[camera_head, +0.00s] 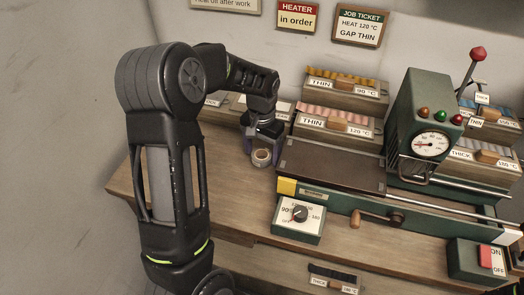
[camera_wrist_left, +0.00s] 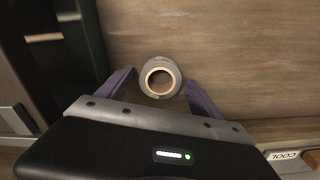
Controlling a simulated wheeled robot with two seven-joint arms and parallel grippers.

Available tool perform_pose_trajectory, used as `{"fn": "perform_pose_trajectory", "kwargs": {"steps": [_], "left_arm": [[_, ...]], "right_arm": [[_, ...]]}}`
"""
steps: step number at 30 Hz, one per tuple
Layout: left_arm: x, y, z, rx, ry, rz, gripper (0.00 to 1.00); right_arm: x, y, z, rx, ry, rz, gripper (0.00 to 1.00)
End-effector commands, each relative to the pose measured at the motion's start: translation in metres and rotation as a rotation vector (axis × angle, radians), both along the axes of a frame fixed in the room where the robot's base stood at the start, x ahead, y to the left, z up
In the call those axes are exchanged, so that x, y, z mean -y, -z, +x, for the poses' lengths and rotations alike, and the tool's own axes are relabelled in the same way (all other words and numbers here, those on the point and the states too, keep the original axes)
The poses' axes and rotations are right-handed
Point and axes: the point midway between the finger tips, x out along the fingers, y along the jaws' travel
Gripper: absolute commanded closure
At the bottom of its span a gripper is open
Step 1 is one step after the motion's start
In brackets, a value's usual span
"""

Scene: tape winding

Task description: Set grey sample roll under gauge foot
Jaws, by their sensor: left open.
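A grey sample roll (camera_head: 261,157) with a pale inner ring stands on the wooden table, left of the machine. It also shows in the left wrist view (camera_wrist_left: 160,92), end-on. My left gripper (camera_head: 262,149) is above it. Its two purple fingers stand on either side of the roll, apart, with visible gaps in the left wrist view. The green gauge tower (camera_head: 425,105) with a round dial (camera_head: 431,145) stands at the right over the machine. A metal bracket (camera_head: 415,172) is under the dial; I cannot tell its foot clearly. My right gripper is not in view.
A dark flat plate (camera_head: 332,164) lies on the machine just right of my left gripper. Sample boxes marked THIN (camera_head: 333,124) stand behind it. A knob box (camera_head: 299,217) and a crank (camera_head: 375,218) are in front. The table (camera_head: 233,199) is bare at front left.

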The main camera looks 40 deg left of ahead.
Motion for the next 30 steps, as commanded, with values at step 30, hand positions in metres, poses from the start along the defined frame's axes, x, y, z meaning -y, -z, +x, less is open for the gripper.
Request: {"fn": "perform_pose_trajectory", "kwargs": {"steps": [30], "left_arm": [[0.000, -0.118, 0.001, 0.002, 0.001, 0.000, 0.25]], "right_arm": [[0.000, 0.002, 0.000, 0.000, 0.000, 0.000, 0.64]]}}
